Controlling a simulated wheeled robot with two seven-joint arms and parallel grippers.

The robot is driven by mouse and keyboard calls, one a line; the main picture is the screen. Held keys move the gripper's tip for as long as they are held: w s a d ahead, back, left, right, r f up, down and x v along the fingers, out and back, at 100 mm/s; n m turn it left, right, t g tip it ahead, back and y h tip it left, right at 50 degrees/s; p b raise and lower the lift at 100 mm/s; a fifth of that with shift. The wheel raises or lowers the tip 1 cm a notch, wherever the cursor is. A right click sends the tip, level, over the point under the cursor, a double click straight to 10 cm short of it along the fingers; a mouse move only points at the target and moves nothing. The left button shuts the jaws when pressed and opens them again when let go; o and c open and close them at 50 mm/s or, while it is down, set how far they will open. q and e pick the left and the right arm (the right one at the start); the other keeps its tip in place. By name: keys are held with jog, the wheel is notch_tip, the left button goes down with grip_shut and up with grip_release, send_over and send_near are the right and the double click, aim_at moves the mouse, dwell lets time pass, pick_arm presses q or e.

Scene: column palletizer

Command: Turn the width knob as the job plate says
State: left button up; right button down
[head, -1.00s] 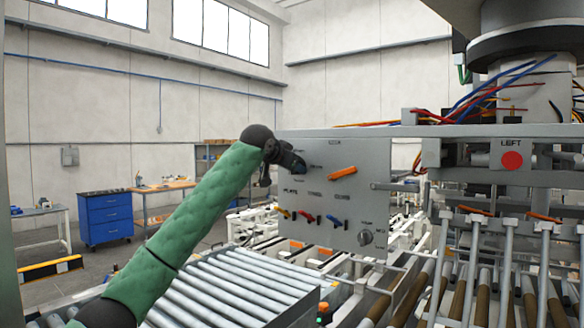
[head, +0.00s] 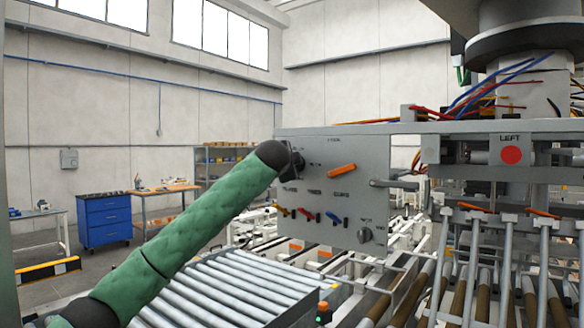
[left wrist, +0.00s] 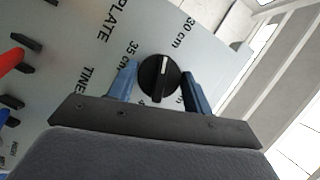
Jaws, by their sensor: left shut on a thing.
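The width knob (left wrist: 159,78) is round and black with a white line. It sits on the grey control panel (left wrist: 75,75), beside the printed marks "30 cm" and "35 cm". Its white line points up in the left wrist view, between those two marks. My left gripper (left wrist: 158,88) has its blue fingers on either side of the knob and is shut on it. In the head view my left gripper (head: 297,165) is at the panel's (head: 375,155) upper left corner, where my wrist hides the knob. No job plate is readable. My right gripper is not in view.
The panel also carries an orange handle (head: 342,170), several small coloured levers (head: 308,215) and a grey knob (head: 365,235). A roller conveyor (head: 235,285) lies below on the left. A red button (head: 511,155) under "LEFT" is at right.

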pick_arm(q)
jog(key=shift+f+m+t, duration=0.2)
jog(key=shift+m+t, duration=0.1)
jog(key=shift+m, duration=0.4)
jog(key=shift+m+t+b, duration=0.3)
jog(key=shift+m+t, duration=0.2)
jog(key=shift+m, duration=0.4)
jog(key=o, duration=1)
jog(key=shift+w+r, duration=0.1)
jog(key=b+v, duration=0.3)
jog(key=v, duration=0.4)
jog(key=shift+s+a, duration=0.1)
jog(key=shift+s, duration=0.25)
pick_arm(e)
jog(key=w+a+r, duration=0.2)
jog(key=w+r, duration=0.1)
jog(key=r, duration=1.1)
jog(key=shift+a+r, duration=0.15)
